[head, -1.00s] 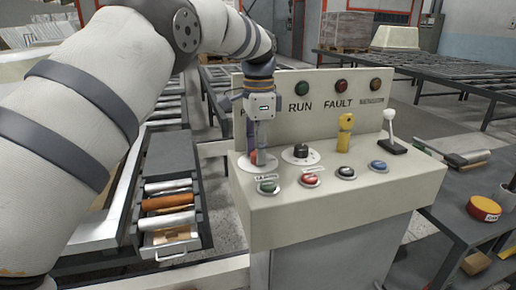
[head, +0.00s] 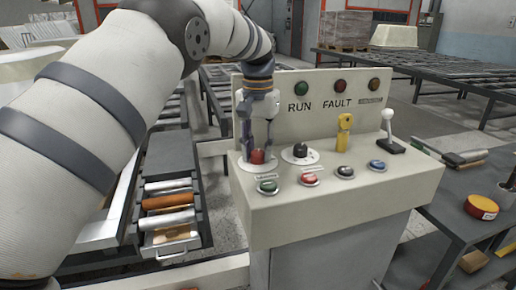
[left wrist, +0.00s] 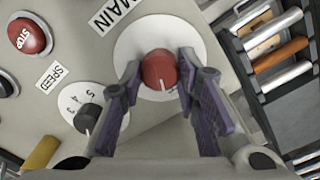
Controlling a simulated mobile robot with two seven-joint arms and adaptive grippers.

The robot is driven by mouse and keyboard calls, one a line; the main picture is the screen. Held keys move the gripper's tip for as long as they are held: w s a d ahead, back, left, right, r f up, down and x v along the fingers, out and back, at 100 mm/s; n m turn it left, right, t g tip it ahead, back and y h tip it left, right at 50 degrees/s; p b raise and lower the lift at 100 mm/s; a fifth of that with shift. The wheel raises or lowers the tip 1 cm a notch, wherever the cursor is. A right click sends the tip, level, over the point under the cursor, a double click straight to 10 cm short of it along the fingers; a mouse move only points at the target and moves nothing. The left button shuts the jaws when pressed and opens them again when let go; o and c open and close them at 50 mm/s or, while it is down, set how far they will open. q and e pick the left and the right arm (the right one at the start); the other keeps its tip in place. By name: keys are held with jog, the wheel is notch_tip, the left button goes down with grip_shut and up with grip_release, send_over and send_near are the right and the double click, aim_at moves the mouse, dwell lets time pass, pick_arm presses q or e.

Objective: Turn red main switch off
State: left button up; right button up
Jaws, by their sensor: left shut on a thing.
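The red main switch (head: 257,156) is a round knob on a white dial at the left of the control panel. In the left wrist view the red knob (left wrist: 158,70) has a white pointer line toward the bottom of the picture, and the word MAIN stands beside its dial. My left gripper (head: 257,148) reaches down over it, and in the left wrist view its two purple-padded fingers (left wrist: 159,74) are shut on the knob's sides. The dial's markings are partly hidden by the fingers. My right gripper is not in view.
Right of it are a black speed knob (head: 300,151), a yellow handle (head: 344,131) and a white-tipped lever (head: 388,125). In front are several push buttons, including a red stop button (head: 309,179). A roller conveyor (head: 168,205) stands left, a shelf (head: 456,205) right.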

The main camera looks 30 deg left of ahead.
aim_at(258, 152)
pick_arm(q)
jog(key=n, duration=0.4)
jog(key=shift+f+n, duration=0.15)
jog(key=shift+n, duration=0.45)
jog(key=o, duration=1.2)
jog(key=shift+c, duration=0.2)
notch_tip(258, 152, up, 8)
jog(key=shift+f, duration=0.2)
